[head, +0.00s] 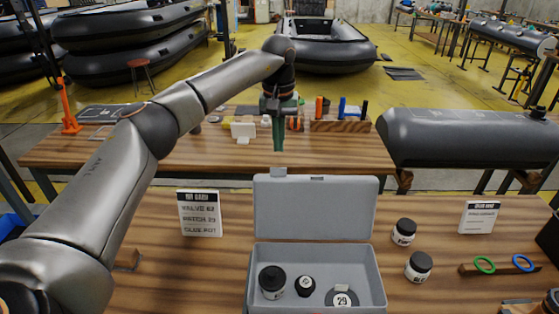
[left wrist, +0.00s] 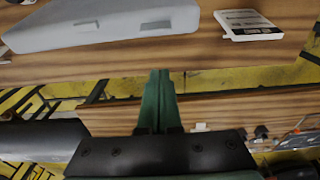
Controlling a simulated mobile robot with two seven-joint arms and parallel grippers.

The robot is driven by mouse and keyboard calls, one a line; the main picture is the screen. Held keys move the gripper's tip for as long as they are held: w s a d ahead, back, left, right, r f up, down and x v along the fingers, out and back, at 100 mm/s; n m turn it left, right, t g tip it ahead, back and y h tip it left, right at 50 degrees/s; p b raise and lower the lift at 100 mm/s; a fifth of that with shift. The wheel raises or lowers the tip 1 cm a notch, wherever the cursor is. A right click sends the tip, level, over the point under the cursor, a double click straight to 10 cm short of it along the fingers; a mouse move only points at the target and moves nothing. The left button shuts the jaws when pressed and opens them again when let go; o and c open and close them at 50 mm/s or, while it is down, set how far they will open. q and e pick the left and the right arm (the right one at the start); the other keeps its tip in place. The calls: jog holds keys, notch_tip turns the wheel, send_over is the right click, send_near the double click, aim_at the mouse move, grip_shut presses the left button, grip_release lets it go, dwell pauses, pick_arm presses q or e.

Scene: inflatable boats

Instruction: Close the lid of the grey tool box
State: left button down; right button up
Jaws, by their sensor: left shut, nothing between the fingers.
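The grey tool box (head: 380,290) stands on the near wooden table with its lid (head: 315,208) open and raised at the back. Inside are a black-topped jar (head: 271,282), a smaller black item (head: 305,286) and a round piece marked 29 (head: 342,299). My left gripper (head: 278,148) is shut and empty, with green fingers pointing down beyond the lid, apart from it. In the left wrist view, the shut fingers (left wrist: 160,75) lie below the grey lid (left wrist: 110,25), with a gap between them. My right gripper does not show.
A sign card (head: 200,213) stands left of the box. Two jars (head: 404,232) (head: 419,266) and a rack with green and blue rings (head: 498,267) are at the right. Behind is another table (head: 340,152) with tools, and a grey inflatable tube (head: 465,137).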

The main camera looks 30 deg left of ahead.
pick_arm(q)
jog(key=shift+s+d+f+p, duration=0.2)
jog(key=shift+s+d+f, duration=0.1)
jog(key=shift+s+f, duration=0.25)
jog(key=shift+s+d+f+p, duration=0.25)
jog(key=shift+s+d+f, duration=0.15)
jog(key=shift+f, duration=0.3)
jog(key=shift+s+d+f+p, duration=0.2)
jog(key=shift+s+d+f, duration=0.05)
jog(key=shift+s+f, duration=0.3)
jog(key=shift+w, duration=0.1)
